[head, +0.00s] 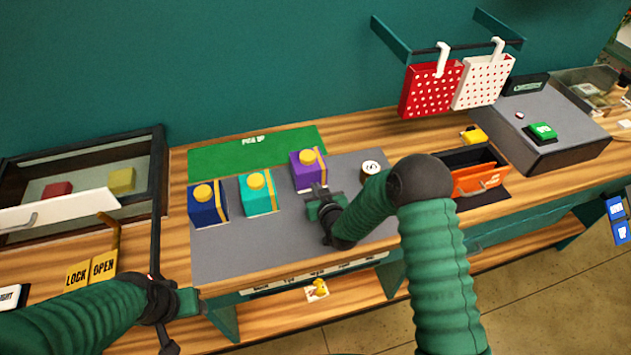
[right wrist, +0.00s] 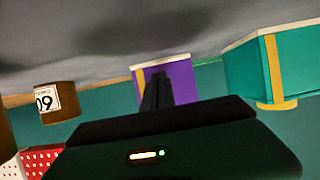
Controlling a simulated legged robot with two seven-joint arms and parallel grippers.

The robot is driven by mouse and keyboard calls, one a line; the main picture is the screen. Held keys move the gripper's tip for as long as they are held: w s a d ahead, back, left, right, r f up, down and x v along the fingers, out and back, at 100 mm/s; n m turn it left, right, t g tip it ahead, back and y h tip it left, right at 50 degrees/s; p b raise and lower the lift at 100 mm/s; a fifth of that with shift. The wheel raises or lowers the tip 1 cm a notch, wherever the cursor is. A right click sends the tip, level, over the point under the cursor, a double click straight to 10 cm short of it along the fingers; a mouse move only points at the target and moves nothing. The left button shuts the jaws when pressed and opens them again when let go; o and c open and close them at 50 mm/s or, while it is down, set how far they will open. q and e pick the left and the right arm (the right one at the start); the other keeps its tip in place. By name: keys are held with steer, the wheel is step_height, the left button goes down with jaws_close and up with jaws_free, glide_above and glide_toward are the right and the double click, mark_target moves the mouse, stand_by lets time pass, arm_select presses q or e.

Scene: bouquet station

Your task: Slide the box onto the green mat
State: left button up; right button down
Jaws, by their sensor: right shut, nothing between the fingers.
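Three boxes with yellow round tops stand upright in a row on the grey work mat (head: 240,250): a navy blue box (head: 208,208), a teal box (head: 257,198) and a purple box (head: 305,176). The green mat (head: 225,157) lies behind them, with bare surface showing. My right gripper (head: 318,196) is shut and empty, low in front of the purple box; contact is unclear. In the right wrist view the purple box (right wrist: 182,82) is straight ahead of the fingers, and the teal box (right wrist: 295,65) is to the right. My left gripper (head: 192,302) is at the front left edge; its fingers are unclear.
A small labelled round can (head: 370,170) stands right of the purple box. A framed case (head: 80,185) and a lock/open sign (head: 90,272) are on the left.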

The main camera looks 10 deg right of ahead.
mark_target(312, 179)
steer(key=shift+w+a+b, duration=0.1)
steer(key=shift+w+b, duration=0.2)
steer(key=shift+w, duration=0.65)
steer(key=shift+w+a+b, duration=0.2)
steer(key=shift+w+b, duration=0.8)
steer(key=shift+w, duration=1)
steer(key=shift+w+a+b, duration=0.15)
steer(key=shift+w+b, duration=1)
steer(key=shift+w, duration=0.8)
steer(key=shift+w+a+f+b, duration=0.15)
steer(key=shift+w+b, duration=0.95)
steer(key=shift+w, duration=0.9)
